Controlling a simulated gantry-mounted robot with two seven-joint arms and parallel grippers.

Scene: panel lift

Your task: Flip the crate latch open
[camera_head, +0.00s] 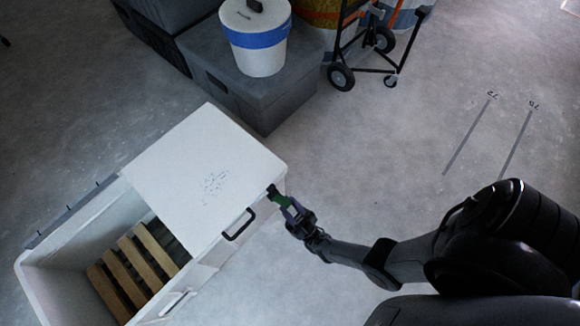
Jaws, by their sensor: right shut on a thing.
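A white crate (60,284) stands at the lower left. A white lid panel (195,165) covers its right part, and its left part is open, showing wooden slats inside. A black handle (238,224) sits on the crate's right side, near the panel edge. A small dark latch (272,190) is at the panel's right corner. My right gripper (285,202) reaches this corner from the right and is shut on the latch; a green part shows at its fingers. The fingers partly hide the latch, and its exact position is hard to tell. My left gripper is not in view.
Behind the crate, a white bucket (257,58) with a blue band stands on a grey box (215,70). A black wheeled cart (362,70) stands right of it. The concrete floor on the right is clear, with painted lines marked 72 and 75.

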